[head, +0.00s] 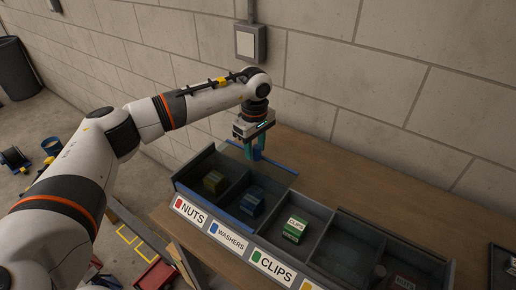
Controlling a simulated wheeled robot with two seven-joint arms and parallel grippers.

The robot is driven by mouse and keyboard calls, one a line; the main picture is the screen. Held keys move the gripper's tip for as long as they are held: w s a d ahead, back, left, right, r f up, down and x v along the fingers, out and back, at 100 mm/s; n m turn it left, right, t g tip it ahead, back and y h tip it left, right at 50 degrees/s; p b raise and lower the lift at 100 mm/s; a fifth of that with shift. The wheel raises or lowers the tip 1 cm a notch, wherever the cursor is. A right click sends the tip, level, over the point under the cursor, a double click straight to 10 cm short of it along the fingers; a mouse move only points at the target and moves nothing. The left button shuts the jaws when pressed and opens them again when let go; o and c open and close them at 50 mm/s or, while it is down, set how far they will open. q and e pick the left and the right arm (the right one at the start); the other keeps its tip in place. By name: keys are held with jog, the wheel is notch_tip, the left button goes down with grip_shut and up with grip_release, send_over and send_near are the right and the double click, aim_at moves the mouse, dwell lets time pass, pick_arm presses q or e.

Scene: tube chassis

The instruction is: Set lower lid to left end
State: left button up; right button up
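A dark organizer tray (181,187) with a row of compartments sits on the wooden bench. A see-through lid with blue edges (280,167) lies over its left end, above the NUTS and WASHERS compartments. A darker see-through pane (350,246) seems to cover the right compartments; which lid is lower is hard to tell. My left gripper (256,154) points down at the blue back edge of the left lid. Its teal fingers are at a blue upright tab there; whether they are closed on it is too small to tell. My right gripper is not in view.
Small boxes lie in the compartments, including a green and white CLIPS box (294,230). Front labels read NUTS, WASHERS and CLIPS. A block wall with a grey switch box (249,43) rises behind. The bench (400,190) is clear behind the tray. Another dark tray (502,268) stands at far right.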

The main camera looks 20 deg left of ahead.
pick_arm(q)
jog(key=shift+o, duration=0.5)
jog(key=shift+d+r, duration=0.1)
jog(key=shift+r, duration=0.15)
notch_tip(320, 180, up, 11)
jog(key=b, duration=0.2)
jog(key=shift+r+b, duration=0.2)
jog(key=shift+b, duration=0.2)
